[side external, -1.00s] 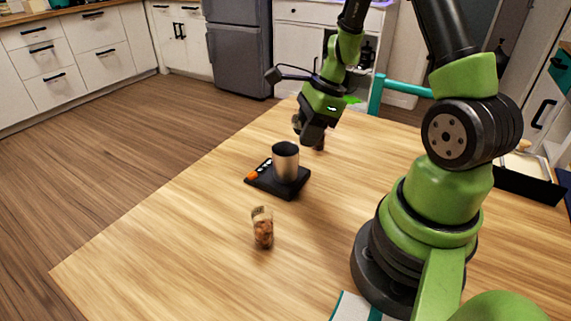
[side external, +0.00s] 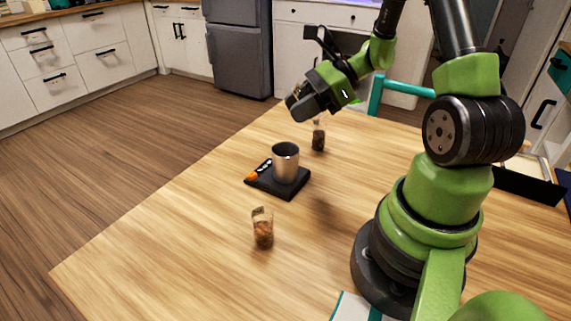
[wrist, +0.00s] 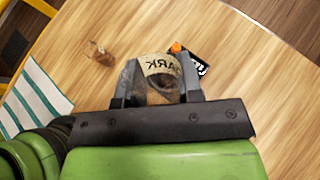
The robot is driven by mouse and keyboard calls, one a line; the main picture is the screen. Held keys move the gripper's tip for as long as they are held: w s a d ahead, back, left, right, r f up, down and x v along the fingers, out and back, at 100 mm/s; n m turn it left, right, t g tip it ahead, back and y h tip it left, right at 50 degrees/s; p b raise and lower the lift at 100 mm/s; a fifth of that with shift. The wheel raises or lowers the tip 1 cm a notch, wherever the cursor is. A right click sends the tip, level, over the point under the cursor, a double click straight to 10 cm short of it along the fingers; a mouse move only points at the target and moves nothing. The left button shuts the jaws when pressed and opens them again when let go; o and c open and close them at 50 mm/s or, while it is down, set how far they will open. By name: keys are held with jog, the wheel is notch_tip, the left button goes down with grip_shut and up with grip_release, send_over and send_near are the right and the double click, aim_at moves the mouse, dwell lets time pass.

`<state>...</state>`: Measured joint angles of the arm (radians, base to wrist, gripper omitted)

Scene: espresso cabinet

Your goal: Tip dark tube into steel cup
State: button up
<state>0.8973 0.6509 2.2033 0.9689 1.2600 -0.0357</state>
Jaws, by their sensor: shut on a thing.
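My gripper (side external: 296,106) is shut on the dark tube (wrist: 160,66), a clear tube with a pale label reading "DARK" in the wrist view. The gripper is tilted, its fingers pointing left and down, above the table behind the steel cup. In the side view the held tube is mostly hidden by the fingers. The steel cup (side external: 285,163) stands upright on a black scale (side external: 262,183). The scale's corner with an orange patch also shows in the wrist view (wrist: 200,66); I cannot make out the cup there.
A tube with reddish-brown contents (side external: 263,232) stands at the front of the wooden table (side external: 180,245). Another tube with dark contents (side external: 318,136) stands behind the cup, below my gripper. The table left of the scale is clear.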

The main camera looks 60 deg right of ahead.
jog(key=r, duration=0.2)
jog(key=r+t+y, duration=0.2)
jog(key=r, duration=0.1)
jog(key=shift+w+a+r, duration=0.3)
jog(key=shift+w+a+r+t+y, duration=0.2)
jog(key=shift+r+t+y, duration=0.4)
jog(key=shift+r, duration=0.1)
jog(key=shift+w+a+r+t+y, duration=0.15)
jog(key=shift+r+t+y, duration=0.35)
jog(key=shift+r+t, duration=0.15)
